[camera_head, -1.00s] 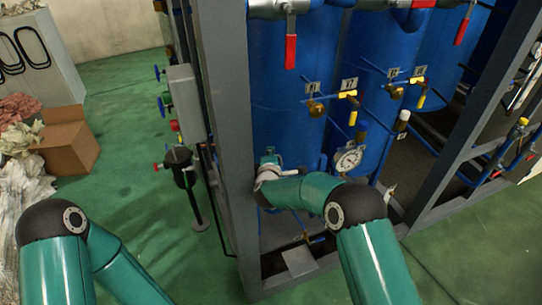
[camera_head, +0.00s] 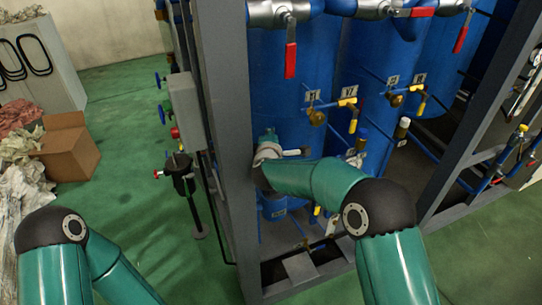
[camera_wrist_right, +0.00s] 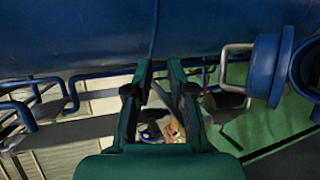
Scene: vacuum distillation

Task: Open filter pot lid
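I cannot tell for sure which part is the filter pot lid. In the right wrist view, a round blue flange (camera_wrist_right: 268,68) with a bent metal handle (camera_wrist_right: 228,62) is to the right of my right gripper (camera_wrist_right: 164,68), apart from it. The two fingers are spread, with nothing gripped between them. In the head view, my right wrist (camera_head: 268,158) is beside the grey frame post, in front of a blue tank; the fingers are hard to make out there. A dark pot (camera_head: 181,165) stands on a thin post left of the frame. My left gripper is out of view.
The grey frame post (camera_head: 228,150) stands close left of my right wrist. Blue tanks (camera_head: 290,90) with yellow-handled valves (camera_head: 348,102) and a red lever (camera_head: 291,60) are behind it. A cardboard box (camera_head: 68,150) lies far left. The green floor (camera_head: 125,210) there is clear.

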